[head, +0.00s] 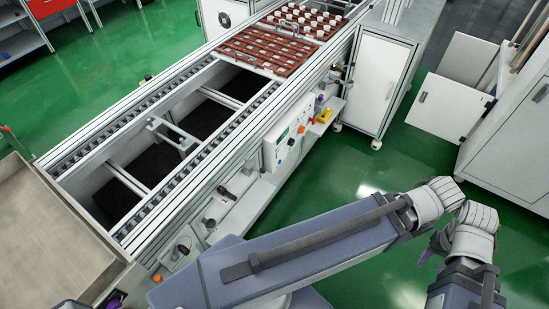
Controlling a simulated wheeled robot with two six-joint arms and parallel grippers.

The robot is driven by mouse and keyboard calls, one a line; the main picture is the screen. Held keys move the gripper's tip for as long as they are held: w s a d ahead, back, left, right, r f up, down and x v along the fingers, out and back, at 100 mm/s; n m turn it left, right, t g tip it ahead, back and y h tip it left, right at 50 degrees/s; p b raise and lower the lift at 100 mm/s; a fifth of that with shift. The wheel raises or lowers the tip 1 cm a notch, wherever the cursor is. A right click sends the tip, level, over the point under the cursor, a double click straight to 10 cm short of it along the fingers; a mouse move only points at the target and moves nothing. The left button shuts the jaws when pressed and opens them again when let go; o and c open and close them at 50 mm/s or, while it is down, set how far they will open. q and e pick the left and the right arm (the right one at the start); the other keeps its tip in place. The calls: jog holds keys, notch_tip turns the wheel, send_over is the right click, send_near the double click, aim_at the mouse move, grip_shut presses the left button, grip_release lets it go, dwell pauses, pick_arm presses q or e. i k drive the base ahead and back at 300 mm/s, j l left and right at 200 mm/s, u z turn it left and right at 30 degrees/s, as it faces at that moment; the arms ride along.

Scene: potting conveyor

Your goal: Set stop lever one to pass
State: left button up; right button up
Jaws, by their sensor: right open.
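Several small dark-handled fittings sit along the near side of the conveyor (200,165). My left gripper is not in view.
Brown trays (268,50) with several pale pots stand at the conveyor's far end. A white control box (290,132) is on its near side, close to a white cabinet (382,85). A tan-topped table (50,235) is at left.

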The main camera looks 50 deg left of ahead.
aim_at(262, 170)
jog(key=u, duration=1.85)
